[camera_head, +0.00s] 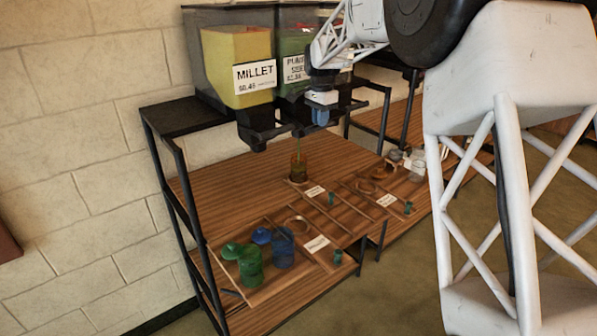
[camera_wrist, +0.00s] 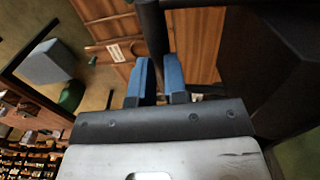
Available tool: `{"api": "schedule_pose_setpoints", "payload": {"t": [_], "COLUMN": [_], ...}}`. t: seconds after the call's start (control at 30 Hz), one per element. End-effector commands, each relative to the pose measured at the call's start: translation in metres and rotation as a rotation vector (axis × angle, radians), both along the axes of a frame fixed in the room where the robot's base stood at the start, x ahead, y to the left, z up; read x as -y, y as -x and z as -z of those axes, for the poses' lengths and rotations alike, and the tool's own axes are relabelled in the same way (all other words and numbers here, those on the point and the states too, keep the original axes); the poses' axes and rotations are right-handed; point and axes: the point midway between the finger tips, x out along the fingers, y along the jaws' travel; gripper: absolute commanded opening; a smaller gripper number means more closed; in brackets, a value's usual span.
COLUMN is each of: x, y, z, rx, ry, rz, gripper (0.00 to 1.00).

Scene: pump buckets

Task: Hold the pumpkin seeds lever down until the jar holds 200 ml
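The pumpkin seeds bin (camera_head: 296,42) holds green contents, and its label is partly hidden by my arm. A thin green stream (camera_head: 298,146) falls from its outlet into an amber see-through jar (camera_head: 298,170) on the wooden shelf. My gripper (camera_head: 321,117), with blue fingers, points down at the front of this bin, by the black lever parts. In the wrist view, the two blue fingers (camera_wrist: 159,60) are close together, with a dark bar running up between or behind them. Contact with the lever is hidden. The jar's fill level is too small to read.
The millet bin (camera_head: 240,62) stands left of the pumpkin seeds bin. A green jar (camera_head: 249,268) and a blue jar (camera_head: 283,248) stand on the lower front shelf. Pale jars (camera_head: 416,165) stand at the right. The shelf left of the amber jar is bare.

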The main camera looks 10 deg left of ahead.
Motion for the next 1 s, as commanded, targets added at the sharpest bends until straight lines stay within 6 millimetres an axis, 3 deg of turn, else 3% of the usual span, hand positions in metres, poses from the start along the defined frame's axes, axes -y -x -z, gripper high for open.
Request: {"api": "schedule_pose_setpoints", "payload": {"t": [0.6,1.0], "x": [-0.0008,0.0002], "y": [-0.0007,0.0002], "z": [0.0063,-0.0009], "rx": [-0.001,-0.001], "ry": [0.0,0.0], "rz": [0.0,0.0], "gripper": [0.13,0.13]}}
